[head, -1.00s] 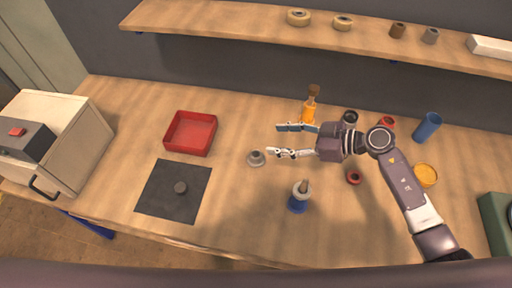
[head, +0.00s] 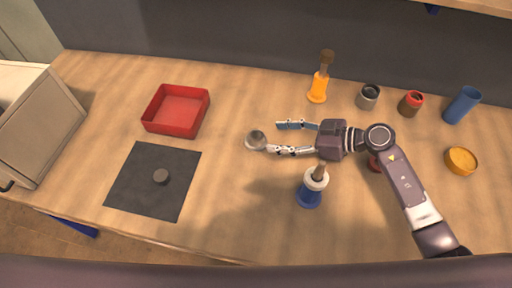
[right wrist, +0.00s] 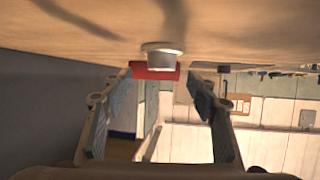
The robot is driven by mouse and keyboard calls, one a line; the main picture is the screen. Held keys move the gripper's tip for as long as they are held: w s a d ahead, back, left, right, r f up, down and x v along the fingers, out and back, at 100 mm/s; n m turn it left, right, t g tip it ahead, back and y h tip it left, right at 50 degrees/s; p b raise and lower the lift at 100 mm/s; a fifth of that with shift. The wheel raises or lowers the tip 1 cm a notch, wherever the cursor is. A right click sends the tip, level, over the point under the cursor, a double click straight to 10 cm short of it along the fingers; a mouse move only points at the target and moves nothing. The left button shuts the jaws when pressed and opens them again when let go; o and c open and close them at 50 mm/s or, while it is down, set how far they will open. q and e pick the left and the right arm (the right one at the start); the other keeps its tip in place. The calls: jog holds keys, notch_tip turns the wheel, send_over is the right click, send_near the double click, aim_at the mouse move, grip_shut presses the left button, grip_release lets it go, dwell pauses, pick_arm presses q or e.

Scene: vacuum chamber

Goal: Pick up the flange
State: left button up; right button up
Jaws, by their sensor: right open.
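The flange (head: 256,140) is a small grey metal piece with a round base, lying on the wooden bench right of the red tray. My right gripper (head: 273,137) is open and empty, its two fingers pointing left. The flange sits just beyond the fingertips, close to the lower finger; contact cannot be told. In the right wrist view the flange (right wrist: 162,52) shows ahead of the gap between the open fingers (right wrist: 158,76), with the bench surface along the top of the picture. My left gripper is not in view.
A blue bottle with a brush (head: 310,192) stands below the gripper, an orange one (head: 319,90) above. Cups and jars (head: 368,96) stand right.

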aim_at(261, 136)
jog(key=x, duration=0.8)
jog(key=shift+a+r+p, duration=0.1)
jog(key=shift+a+p, duration=0.05)
jog(key=shift+p, duration=0.25)
jog(key=shift+s, duration=0.1)
jog(key=shift+c, duration=0.4)
jog(key=c, duration=1.3)
